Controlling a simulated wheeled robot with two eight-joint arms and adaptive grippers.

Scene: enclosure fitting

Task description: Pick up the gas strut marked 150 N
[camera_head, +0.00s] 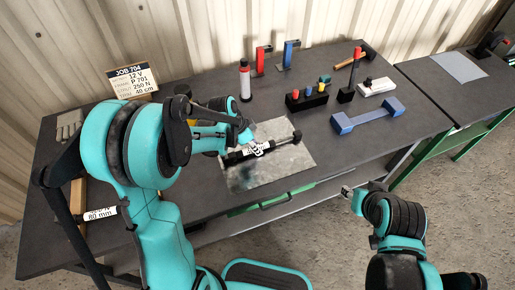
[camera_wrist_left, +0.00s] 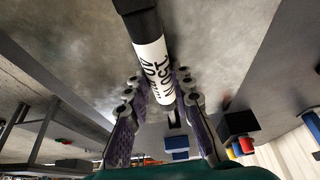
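A black gas strut with a white label (camera_head: 258,150) lies across a grey sheet (camera_head: 290,165) on the dark table. In the left wrist view the strut (camera_wrist_left: 152,58) runs down from the top, and its upside-down label appears to read 150 N. My left gripper (camera_head: 246,138) is over the strut. Its two fingers (camera_wrist_left: 160,95) stand apart on either side of the strut's label end; I cannot tell whether they touch it. My right gripper (camera_head: 347,192) is in front of the table's front edge, away from the strut; its fingers are too small to judge.
Behind stand a red and white bottle (camera_head: 245,80), red and blue brackets (camera_head: 288,55), and a black block with coloured pegs (camera_head: 307,97). A blue bar (camera_head: 367,116) lies at right. A job card (camera_head: 134,82) reading 250 N stands at back left.

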